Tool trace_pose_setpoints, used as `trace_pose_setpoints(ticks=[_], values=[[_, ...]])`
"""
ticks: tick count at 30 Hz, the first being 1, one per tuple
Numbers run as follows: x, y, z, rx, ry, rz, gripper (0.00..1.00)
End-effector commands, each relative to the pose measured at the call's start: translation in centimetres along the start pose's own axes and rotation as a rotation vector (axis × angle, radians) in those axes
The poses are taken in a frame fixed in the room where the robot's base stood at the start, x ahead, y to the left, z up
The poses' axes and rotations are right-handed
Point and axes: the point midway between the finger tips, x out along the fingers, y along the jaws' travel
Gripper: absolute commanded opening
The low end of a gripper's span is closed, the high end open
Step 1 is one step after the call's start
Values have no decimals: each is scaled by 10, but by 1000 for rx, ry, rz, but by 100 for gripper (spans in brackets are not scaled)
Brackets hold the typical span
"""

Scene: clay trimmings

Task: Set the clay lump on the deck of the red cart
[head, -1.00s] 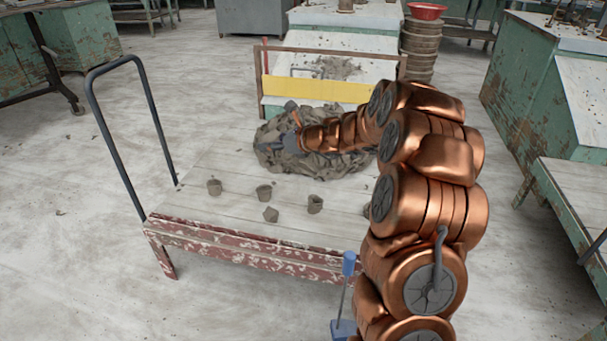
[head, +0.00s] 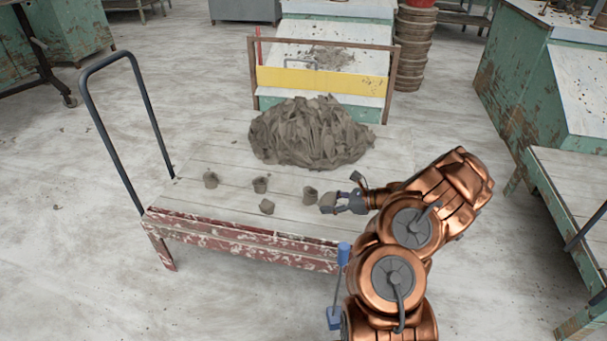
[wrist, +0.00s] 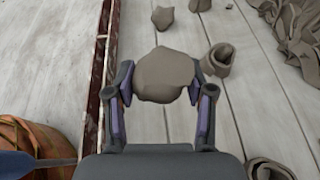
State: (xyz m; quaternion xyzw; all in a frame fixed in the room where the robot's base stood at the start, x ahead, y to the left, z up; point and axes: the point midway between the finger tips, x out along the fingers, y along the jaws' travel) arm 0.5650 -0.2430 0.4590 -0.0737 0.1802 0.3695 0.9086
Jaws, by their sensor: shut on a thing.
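My gripper (head: 340,203) is shut on a grey-brown clay lump (head: 328,199), over the right front part of the red cart's wooden deck (head: 225,214). The lump (wrist: 165,75) sits between the two fingertips in the wrist view, with the pale deck planks below it. Whether its underside touches the deck I cannot tell. The cart's chipped red front edge (head: 240,240) runs just left of my gripper in the wrist view.
A large heap of clay trimmings (head: 312,138) covers the back of the deck. Small clay pieces stand in front of it, including a cup-like one (head: 310,194) close to the held lump. A blue-grey handle (head: 125,120) rises at the cart's left end.

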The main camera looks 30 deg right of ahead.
Motion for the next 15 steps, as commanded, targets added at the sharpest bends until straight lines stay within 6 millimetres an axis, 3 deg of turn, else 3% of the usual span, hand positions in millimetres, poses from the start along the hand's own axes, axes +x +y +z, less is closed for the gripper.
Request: trace_pose_setpoints(ticks=[11,15], values=[[20,2,-51,3,1,5,13],[24,2,-60,1,-2,4,13]])
